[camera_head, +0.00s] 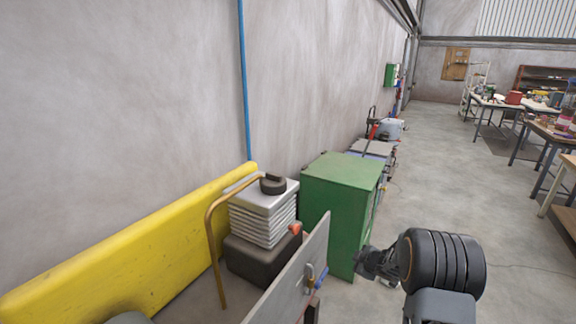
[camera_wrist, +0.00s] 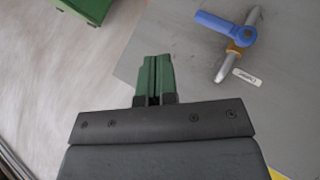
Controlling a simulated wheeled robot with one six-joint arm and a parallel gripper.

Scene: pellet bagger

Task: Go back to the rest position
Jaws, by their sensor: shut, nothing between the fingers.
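My gripper (camera_wrist: 154,78) shows in the wrist view with its two green fingers together and nothing between them. In the head view my gripper (camera_head: 367,262) is at the end of my dark arm, partly hidden by the wrist, to the right of a grey panel. In the wrist view a blue-handled lever valve (camera_wrist: 228,32) on a metal pipe sits on the grey panel (camera_wrist: 190,68), to the right of the fingers and apart from them. The panel also shows edge-on in the head view (camera_head: 290,284), with a small blue handle on its face.
A green cabinet (camera_head: 340,190) stands behind my gripper. Stacked pale bags (camera_head: 262,215), a bent yellow-brown tube (camera_head: 211,245) and a long yellow barrier (camera_head: 130,245) are at the left by the wall. The floor (camera_head: 440,170) at the right is open, with workbenches (camera_head: 550,130) beyond.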

